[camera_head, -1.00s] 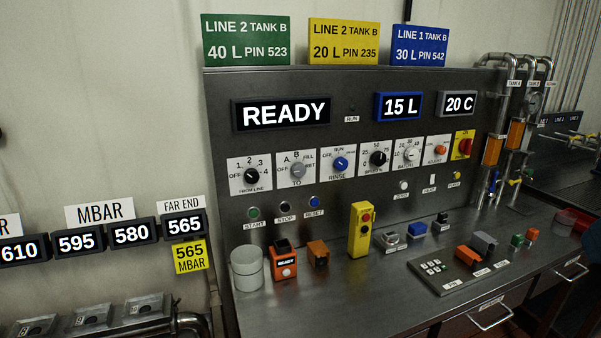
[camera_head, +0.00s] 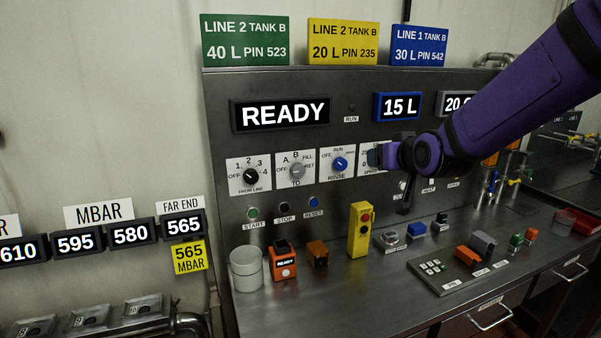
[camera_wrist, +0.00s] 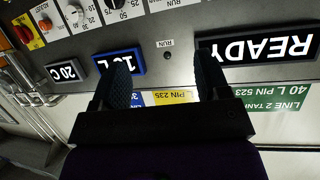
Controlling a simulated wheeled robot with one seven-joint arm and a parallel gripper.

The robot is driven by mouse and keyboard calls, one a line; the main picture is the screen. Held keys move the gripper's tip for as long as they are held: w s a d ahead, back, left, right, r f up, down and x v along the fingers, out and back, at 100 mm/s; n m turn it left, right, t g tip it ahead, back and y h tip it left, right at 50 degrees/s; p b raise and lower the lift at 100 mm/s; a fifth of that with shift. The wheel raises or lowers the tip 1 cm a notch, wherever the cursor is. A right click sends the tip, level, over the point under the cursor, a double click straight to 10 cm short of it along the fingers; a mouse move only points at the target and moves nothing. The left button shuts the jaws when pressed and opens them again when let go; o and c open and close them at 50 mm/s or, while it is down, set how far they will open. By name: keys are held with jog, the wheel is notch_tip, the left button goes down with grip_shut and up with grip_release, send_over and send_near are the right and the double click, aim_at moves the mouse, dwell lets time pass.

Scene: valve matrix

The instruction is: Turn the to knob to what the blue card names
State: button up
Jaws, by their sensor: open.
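The TO knob (camera_head: 298,170) is a grey knob on a white plate, second from left in the dial row, marked OFF, A, B, FILL and a partly legible RET. Its pointer direction is too small to tell. The blue card (camera_head: 419,42) stands on top of the panel and reads LINE 1 TANK B, 30 L, PIN 542. My gripper (camera_head: 377,155) is in front of the speed dial, right of the TO knob and apart from it. In the upside-down wrist view my gripper (camera_wrist: 163,76) is open and empty. The TO knob is not visible there.
The LINE knob (camera_head: 250,176) and blue RINSE knob (camera_head: 339,164) flank the TO knob closely. Green (camera_head: 245,40) and yellow (camera_head: 343,42) cards stand beside the blue one. A yellow button box (camera_head: 359,230) and an orange READY device (camera_head: 283,262) stand on the counter below.

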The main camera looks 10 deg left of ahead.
jog(key=w+a+f+n+t+y, duration=0.15)
jog(key=w+a+f, duration=0.3)
jog(key=a, duration=0.45)
jog(key=t+y, duration=0.1)
jog(key=y, duration=0.2)
send_near(300, 170)
jog(key=shift+n+h, duration=0.25)
jog(key=shift+n, duration=0.1)
jog(key=x, duration=0.9)
jog(key=shift+a+r, duration=0.1)
jog(key=shift+a, duration=0.15)
jog(key=c, duration=0.9)
